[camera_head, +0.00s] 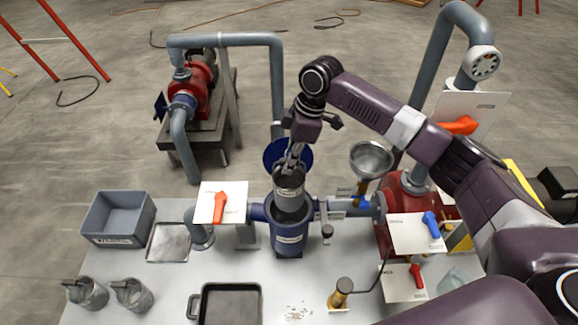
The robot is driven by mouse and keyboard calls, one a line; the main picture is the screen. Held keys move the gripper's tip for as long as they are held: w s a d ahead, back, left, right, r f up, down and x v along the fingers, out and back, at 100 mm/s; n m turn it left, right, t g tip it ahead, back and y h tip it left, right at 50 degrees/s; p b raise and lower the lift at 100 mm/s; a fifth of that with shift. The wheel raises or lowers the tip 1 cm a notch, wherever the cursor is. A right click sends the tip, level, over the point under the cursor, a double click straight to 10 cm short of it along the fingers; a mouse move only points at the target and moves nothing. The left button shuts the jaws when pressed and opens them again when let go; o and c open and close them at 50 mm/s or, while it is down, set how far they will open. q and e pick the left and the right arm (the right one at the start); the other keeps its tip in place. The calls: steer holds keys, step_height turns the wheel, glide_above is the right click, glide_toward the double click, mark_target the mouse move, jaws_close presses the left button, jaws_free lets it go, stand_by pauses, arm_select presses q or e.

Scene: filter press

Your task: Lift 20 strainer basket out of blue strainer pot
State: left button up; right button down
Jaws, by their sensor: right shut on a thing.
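The blue strainer pot (289,238) stands upright on the light table, joined to pipes on its left and right. The grey strainer basket (289,190) is upright above the pot's mouth, with its upper part clear of the rim. Its lower end is at or inside the mouth; I cannot tell how deep. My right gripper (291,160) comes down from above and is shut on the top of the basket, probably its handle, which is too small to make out. A round blue lid (280,155) is behind the basket. My left gripper is not in view.
Valves with white plates flank the pot, with an orange handle (219,207) left and a blue handle (432,224) right. A funnel (371,160) stands close right.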

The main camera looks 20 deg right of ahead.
steer(key=shift+a+p+v, duration=0.25)
steer(key=shift+p+v, duration=0.05)
steer(key=shift+v, duration=0.7)
steer(key=s, duration=0.2)
steer(key=s+a, duration=0.1)
steer(key=s, duration=0.1)
steer(key=shift+r, duration=0.25)
steer(key=shift+s+a+r, duration=0.1)
steer(key=shift+s+a, duration=0.15)
steer(key=shift+s, duration=0.5)
steer(key=shift+s+a+r, duration=0.1)
steer(key=shift+s+a, duration=0.15)
steer(key=shift+s, duration=0.5)
steer(key=shift+s+a+r, duration=0.1)
steer(key=shift+s+a, duration=0.15)
steer(key=shift+s, duration=0.5)
steer(key=shift+f, duration=0.1)
